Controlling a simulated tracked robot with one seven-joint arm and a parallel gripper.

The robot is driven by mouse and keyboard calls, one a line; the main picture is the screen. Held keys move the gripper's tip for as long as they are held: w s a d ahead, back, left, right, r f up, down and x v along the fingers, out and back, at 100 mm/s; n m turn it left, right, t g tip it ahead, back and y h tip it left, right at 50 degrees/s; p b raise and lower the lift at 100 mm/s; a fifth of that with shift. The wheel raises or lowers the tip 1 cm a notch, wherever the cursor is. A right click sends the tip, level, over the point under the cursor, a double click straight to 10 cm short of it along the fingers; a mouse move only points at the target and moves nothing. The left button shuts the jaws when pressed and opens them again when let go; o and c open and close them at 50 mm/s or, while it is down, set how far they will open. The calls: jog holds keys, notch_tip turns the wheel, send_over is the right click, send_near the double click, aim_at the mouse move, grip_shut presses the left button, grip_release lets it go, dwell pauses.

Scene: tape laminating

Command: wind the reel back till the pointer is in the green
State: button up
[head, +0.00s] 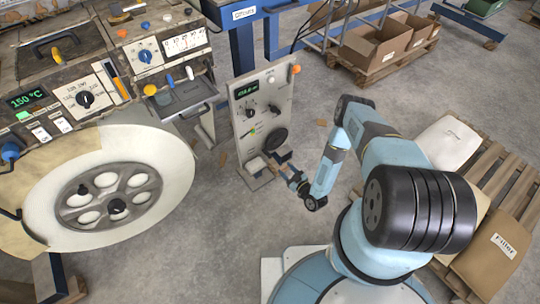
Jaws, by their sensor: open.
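A large cream reel (168,167) with a grey spoked hub stands upright on the front of the machine at the left. Two dark knobs stick out from its hub (88,208). A white scale panel with numbers (185,42) is on the machine above; I cannot make out a pointer or a green zone on it. My gripper (281,157) is open, small and dark in the head view, low in front of the upright control panel and well to the right of the reel. Its fingers are hard to make out, and I see nothing held in it.
The upright control panel (264,90) has a green display, knobs and a black handwheel (275,139) close to my gripper. A pallet (512,180) with sacks is at the right. Cardboard boxes (375,45) stand at the back.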

aim_at(269, 156)
jog(key=shift+t, duration=0.3)
jog(key=x, duration=0.4)
jog(key=f+x, duration=0.1)
jog(key=x, duration=0.3)
jog(key=a+x, duration=0.1)
jog(key=x, duration=0.3)
jog(key=shift+s+a+f, duration=0.1)
jog(key=shift+s+f, duration=0.05)
jog(key=shift+s, duration=0.15)
jog(key=shift+c, duration=0.2)
grip_shut()
